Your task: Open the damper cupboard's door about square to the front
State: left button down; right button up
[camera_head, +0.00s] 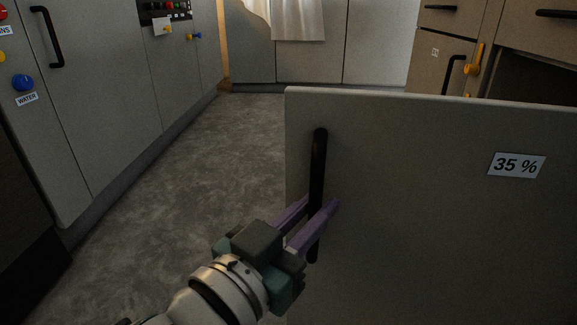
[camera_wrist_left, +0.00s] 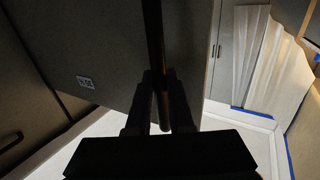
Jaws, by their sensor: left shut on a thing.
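The cupboard door (camera_head: 430,200) is a grey panel with a "35 %" label (camera_head: 516,165), and it stands out large in the right half of the head view. Its black bar handle (camera_head: 319,160) runs upright near the door's left edge. My left gripper (camera_head: 318,206) is shut on the handle, with its purple fingers around the lower half of the bar. In the left wrist view the dark handle (camera_wrist_left: 154,50) passes down between the fingers, beside the door panel (camera_wrist_left: 100,50). The door's hinge side is outside the head view. My right gripper is not in view.
Grey cabinets with a black handle (camera_head: 47,37) and a blue "WATER" knob (camera_head: 23,83) line the left. The grey floor (camera_head: 190,170) between them and the door is clear. Cabinets with a yellow lever (camera_head: 474,65) and a dark opening stand behind the door at right.

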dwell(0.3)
pick_arm(q)
jog(key=c, duration=0.8)
grip_release()
jog(key=shift+s, duration=0.1)
jog(key=shift+s+a+r+p, duration=0.1)
jog(key=shift+s+a+p, duration=0.2)
jog(key=shift+p, duration=0.1)
jog(key=p+v, duration=0.4)
jog(key=v, duration=0.5)
